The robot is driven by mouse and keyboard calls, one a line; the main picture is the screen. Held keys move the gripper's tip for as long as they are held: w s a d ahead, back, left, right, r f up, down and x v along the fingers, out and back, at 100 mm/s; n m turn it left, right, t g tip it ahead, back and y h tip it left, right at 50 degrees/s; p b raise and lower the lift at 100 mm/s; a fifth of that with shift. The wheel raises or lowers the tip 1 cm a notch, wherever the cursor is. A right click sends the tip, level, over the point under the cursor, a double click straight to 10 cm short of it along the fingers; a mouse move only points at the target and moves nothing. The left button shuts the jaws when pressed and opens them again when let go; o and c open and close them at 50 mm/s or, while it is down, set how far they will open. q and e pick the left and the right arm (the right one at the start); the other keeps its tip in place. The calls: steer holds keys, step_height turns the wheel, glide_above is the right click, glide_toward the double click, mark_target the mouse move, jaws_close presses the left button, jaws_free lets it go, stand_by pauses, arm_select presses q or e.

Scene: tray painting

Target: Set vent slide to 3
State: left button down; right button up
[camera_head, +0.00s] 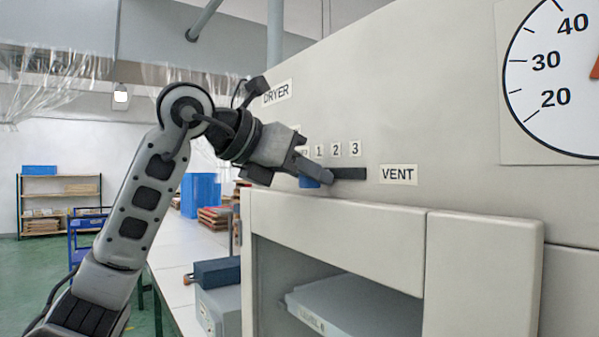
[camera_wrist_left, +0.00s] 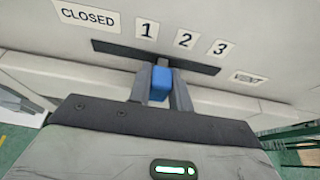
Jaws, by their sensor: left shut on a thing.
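The vent slide is a blue knob (camera_wrist_left: 160,85) on a dark horizontal track (camera_wrist_left: 115,48) in the beige dryer panel. Labels CLOSED, 1, 2 and 3 run left to right above the track. In the left wrist view, the knob shows below the gap between labels 1 (camera_wrist_left: 146,29) and 2 (camera_wrist_left: 186,39); its exact setting is hard to tell. My left gripper (camera_wrist_left: 162,80) is shut on the knob, one finger on each side. In the head view the gripper (camera_head: 318,178) hides the CLOSED label and most of the knob (camera_head: 309,183). Label 3 (camera_head: 354,148) is clear. My right gripper is not in view.
The VENT label (camera_head: 398,174) is right of the track. A beige housing (camera_head: 335,222) juts out below, with an open bay under it. A dial (camera_head: 555,85) is at upper right. A table (camera_head: 175,245) with blue bins (camera_head: 200,193) stands behind at left.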

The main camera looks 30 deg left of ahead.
mark_target(358, 184)
arm_select(q)
steer(key=d, duration=0.1)
steer(key=s+d, duration=0.1)
steer(key=d, duration=0.1)
steer(key=s+d, duration=0.1)
steer(key=d, duration=0.1)
steer(key=shift+s+r, duration=0.1)
steer(key=shift+d, duration=0.25)
steer(key=c, duration=1.5)
jaws_free()
steer(key=shift+s, duration=0.1)
steer(key=shift+o, duration=1.1)
steer(key=shift+d, duration=0.15)
